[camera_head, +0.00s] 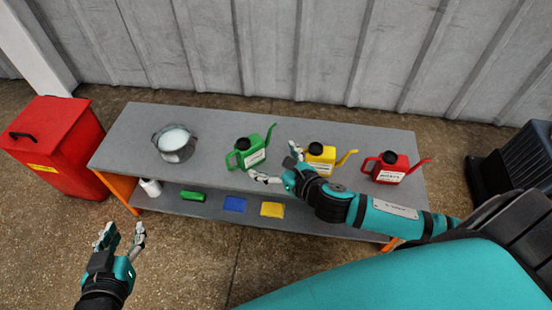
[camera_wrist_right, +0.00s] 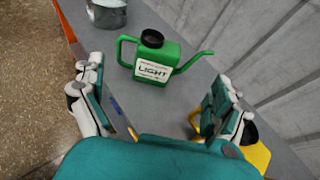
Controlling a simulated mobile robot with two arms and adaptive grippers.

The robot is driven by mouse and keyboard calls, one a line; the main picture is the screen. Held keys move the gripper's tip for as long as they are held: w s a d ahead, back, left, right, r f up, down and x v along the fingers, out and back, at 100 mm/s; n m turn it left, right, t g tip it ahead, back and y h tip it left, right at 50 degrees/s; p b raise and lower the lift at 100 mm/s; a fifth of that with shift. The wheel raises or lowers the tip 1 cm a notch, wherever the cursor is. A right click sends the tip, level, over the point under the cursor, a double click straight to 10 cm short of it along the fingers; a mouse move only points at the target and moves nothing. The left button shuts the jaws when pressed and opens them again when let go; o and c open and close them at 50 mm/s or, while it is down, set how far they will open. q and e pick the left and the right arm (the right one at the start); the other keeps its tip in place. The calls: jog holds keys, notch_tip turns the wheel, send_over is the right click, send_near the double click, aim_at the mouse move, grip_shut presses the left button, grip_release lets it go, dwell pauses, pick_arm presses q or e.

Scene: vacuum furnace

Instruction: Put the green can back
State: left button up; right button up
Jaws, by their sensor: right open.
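The green can (camera_head: 250,151) stands upright on the grey bench top, between the metal pot and the yellow can. Its black cap, spout and a label reading "LIGHT" show in the right wrist view (camera_wrist_right: 157,60). My right gripper (camera_head: 272,164) is open and empty just to the right of the green can, apart from it. In the right wrist view its two fingers (camera_wrist_right: 155,105) are spread, with the can ahead between them. My left gripper (camera_head: 122,234) is open and empty in front of the bench at lower left.
A yellow can (camera_head: 320,157) stands close to my right gripper, and a red can (camera_head: 390,168) stands further right. A metal pot (camera_head: 174,144) is at left on the bench (camera_head: 130,135). The lower shelf holds small coloured items. A red bin (camera_head: 55,145) stands left.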

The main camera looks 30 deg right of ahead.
jog(key=s+a+r+m, duration=0.2)
jog(key=s+m, duration=0.2)
jog(key=m, duration=1.4)
jog(key=s+a+r+m+g, duration=0.1)
jog(key=s+a+r+m, duration=0.1)
jog(key=m, duration=1.6)
jog(key=shift+s+r, duration=0.85)
jog(key=shift+s, duration=0.15)
